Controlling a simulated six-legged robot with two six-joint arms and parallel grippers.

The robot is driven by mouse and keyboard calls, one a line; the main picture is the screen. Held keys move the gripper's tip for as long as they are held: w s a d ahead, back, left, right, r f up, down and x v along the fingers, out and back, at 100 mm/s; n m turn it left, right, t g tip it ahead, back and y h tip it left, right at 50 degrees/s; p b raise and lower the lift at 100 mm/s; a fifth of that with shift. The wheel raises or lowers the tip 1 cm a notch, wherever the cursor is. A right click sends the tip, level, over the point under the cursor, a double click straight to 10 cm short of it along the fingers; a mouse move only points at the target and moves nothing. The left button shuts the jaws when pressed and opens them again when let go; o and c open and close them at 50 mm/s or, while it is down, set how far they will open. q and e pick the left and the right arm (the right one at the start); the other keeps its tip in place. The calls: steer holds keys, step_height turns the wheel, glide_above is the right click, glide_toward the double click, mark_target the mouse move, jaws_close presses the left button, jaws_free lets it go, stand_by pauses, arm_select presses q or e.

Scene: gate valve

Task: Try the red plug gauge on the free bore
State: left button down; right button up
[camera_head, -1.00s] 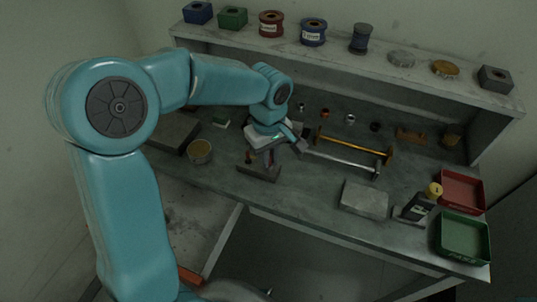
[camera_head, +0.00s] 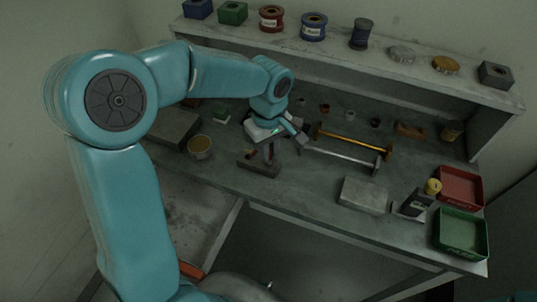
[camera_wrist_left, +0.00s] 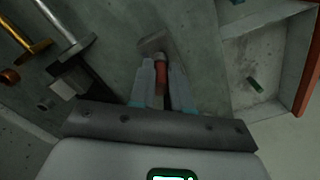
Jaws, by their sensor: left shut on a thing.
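In the left wrist view the red gauge (camera_wrist_left: 161,76) sits between the two pale fingers (camera_wrist_left: 160,88). Whether the gauge tip touches the block, I cannot tell. No bore can be made out clearly. My right gripper is not in view.
A gold bar (camera_head: 348,139) and a silver bar (camera_head: 340,158) lie right of the gripper. A round tin (camera_head: 200,147) stands to the left. A grey slab (camera_head: 363,195), red tray (camera_head: 461,187) and green tray (camera_head: 461,233) are at right. The shelf (camera_head: 380,60) runs behind.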

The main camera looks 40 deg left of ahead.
arm_select(q)
steer(key=shift+r+p, duration=1.9)
steer(key=shift+r, duration=0.85)
